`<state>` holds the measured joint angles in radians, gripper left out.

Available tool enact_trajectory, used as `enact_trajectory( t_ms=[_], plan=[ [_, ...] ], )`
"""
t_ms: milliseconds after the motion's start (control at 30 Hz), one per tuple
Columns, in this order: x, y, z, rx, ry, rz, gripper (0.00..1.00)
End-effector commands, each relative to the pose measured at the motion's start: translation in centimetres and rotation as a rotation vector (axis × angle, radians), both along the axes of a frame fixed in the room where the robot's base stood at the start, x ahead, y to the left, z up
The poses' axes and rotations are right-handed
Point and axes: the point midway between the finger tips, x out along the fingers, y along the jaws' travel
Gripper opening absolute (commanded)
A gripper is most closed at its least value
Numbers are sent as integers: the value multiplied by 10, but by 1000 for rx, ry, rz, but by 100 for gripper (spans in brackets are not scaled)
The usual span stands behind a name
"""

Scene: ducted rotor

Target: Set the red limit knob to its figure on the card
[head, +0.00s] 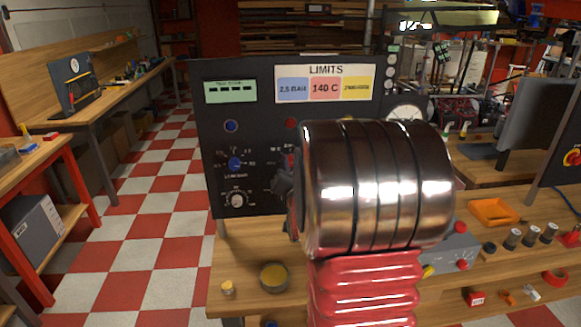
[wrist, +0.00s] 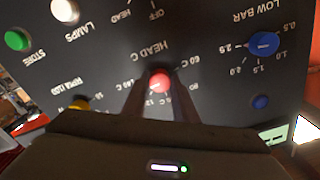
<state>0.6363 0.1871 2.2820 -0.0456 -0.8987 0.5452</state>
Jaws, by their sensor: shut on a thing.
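The card (head: 325,84) headed LIMITS at the top of the dark panel (head: 262,205) has a red field reading 140 C, between a blue 2.5 BAR field and a yellow field too small to read surely. In the wrist view, which shows the panel upside down, the red limit knob (wrist: 160,78) sits between the fingers of my gripper (wrist: 158,92), which is shut on it. Figures around it, such as 60 C, are partly covered by the fingers, and I cannot tell where its pointer stands. My arm hides the red knob in the head view.
The blue knob (head: 235,163) is left of my gripper; it also shows in the wrist view (wrist: 264,44). A white-marked knob (head: 237,200) is below it. Green (wrist: 17,40) and white (wrist: 65,10) buttons and a yellow knob (wrist: 80,102) are on the panel's other side.

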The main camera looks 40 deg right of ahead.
Motion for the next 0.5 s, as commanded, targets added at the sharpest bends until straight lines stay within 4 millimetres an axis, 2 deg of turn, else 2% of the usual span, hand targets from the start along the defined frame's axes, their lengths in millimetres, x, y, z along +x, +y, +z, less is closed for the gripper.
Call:
enact_trajectory(
  t_ms=[200, 500],
  plan=[
    [2, 2, 0, 123, -84, 5, 4],
    [2, 2, 0, 209, -142, 4, 4]
  ],
)
